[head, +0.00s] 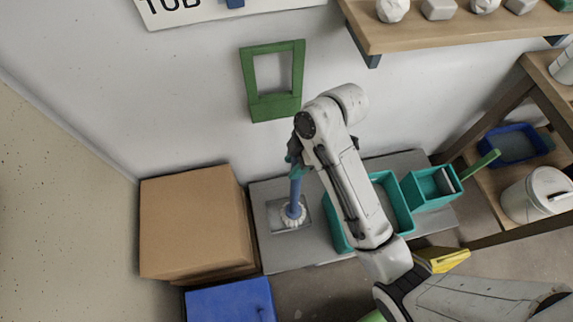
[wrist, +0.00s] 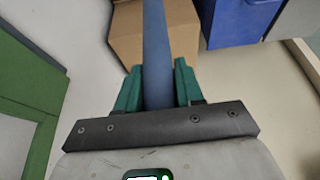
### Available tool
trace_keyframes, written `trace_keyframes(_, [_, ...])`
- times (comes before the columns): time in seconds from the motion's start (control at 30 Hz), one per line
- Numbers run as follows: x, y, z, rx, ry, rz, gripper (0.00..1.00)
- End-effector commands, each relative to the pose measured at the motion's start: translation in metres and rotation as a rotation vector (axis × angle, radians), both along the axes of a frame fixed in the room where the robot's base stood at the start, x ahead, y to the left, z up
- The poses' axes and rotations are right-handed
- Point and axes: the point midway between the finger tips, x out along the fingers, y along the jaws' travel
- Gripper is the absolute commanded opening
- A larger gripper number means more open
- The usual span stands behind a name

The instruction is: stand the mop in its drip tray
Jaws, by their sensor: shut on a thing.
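The mop has a blue handle (head: 295,190) and a white stringy head (head: 293,215). My gripper (head: 295,160) is shut on the upper part of the handle, which also shows in the wrist view (wrist: 155,40) between the green fingers (wrist: 157,88). The mop stands about upright, head down. Its head is over or in the square grey drip tray (head: 275,217), within its outline in the head view. I cannot tell whether it touches the tray's floor. My gripper and arm hide the handle's top.
The tray is on a low grey platform (head: 262,252). A teal bucket (head: 400,205) with a wringer (head: 430,187) stands to its right. Cardboard boxes (head: 190,220) and a blue box (head: 230,302) are at left. A green frame (head: 273,105) is on the wall behind.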

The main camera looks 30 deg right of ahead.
Motion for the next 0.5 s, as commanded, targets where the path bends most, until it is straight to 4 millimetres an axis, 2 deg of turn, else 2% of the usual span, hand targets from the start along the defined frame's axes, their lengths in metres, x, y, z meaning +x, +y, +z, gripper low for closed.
trace_keyframes(0.2, [0.026,0.0,-0.033,-0.001,0.004,-0.001,0.0])
trace_keyframes(0.5, [0.042,0.0,-0.053,0.0,0.004,-0.001,0.0])
